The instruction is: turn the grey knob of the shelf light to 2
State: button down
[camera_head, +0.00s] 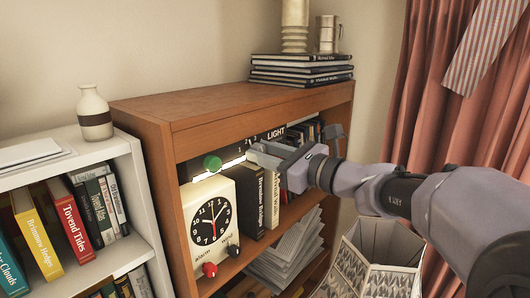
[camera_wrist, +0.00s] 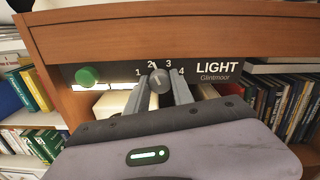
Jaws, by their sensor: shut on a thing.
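The grey knob (camera_wrist: 160,81) sits on the dark panel of the shelf light (camera_wrist: 215,73), under the numbers 1 to 4 in the wrist view. My gripper (camera_wrist: 160,88) is shut on the knob, one finger on each side. In the head view my gripper (camera_head: 260,153) reaches the light panel (camera_head: 276,133) from the right and hides the knob.
A green button (camera_wrist: 87,76) is on the panel's left, also in the head view (camera_head: 212,163). Below stands a cream clock (camera_head: 209,222) with red and black knobs. Books (camera_head: 270,197) stand beside it. The wooden shelf top (camera_head: 200,101) overhangs the panel. A patterned bin (camera_head: 372,262) is below my arm.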

jog(key=shift+f, duration=0.1)
jog(key=c, duration=1.1)
grip_release()
jog(key=b+v, duration=0.5)
jog(key=v, duration=1.2)
jog(key=shift+s, duration=0.2)
jog(key=shift+d, duration=0.15)
